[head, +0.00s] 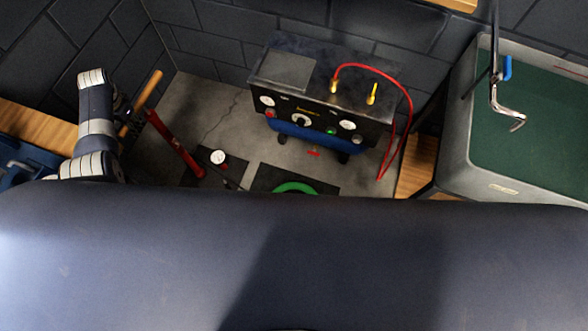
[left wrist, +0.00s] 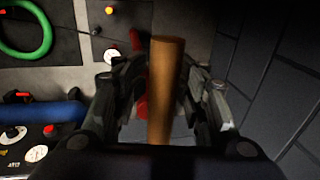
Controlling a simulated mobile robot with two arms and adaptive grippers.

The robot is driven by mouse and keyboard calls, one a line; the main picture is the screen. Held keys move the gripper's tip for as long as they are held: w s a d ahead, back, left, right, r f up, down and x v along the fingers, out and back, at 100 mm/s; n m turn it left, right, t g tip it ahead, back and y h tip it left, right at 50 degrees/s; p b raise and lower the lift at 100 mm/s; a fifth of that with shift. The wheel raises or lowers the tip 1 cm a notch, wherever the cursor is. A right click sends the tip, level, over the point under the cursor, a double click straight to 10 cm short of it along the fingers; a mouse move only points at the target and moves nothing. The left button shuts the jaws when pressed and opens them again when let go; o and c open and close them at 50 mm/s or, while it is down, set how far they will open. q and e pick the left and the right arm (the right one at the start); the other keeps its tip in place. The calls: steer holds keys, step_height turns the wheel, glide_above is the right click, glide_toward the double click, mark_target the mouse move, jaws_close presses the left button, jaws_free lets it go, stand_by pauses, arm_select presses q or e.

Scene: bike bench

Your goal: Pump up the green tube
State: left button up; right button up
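The green tube (head: 295,187) lies on a dark mat on the floor, partly cut off in the head view by a large dark surface. It shows as a ring at upper left in the left wrist view (left wrist: 28,52). A red floor pump (head: 176,145) with a wooden handle (head: 150,90) stands left of it; its round white gauge (head: 219,157) is beside the base. In the left wrist view my left gripper (left wrist: 167,70) has its fingers on both sides of the wooden handle (left wrist: 165,95), seemingly touching it. My right gripper is not in view.
A black and blue compressor (head: 310,105) with gauges and a red hose (head: 410,105) stands behind the tube. A grey basin with a green inside (head: 530,135) is at right. A dark block wall (head: 230,40) closes the back. A blue box (head: 22,160) is at far left.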

arm_select(q)
steer(key=shift+a, duration=0.1)
step_height(320, 180, up, 12)
steer(key=d, duration=0.2)
steer(key=shift+s+d, duration=0.2)
steer(key=shift+s, duration=0.15)
stand_by(0.3)
steer(key=shift+f, duration=0.15)
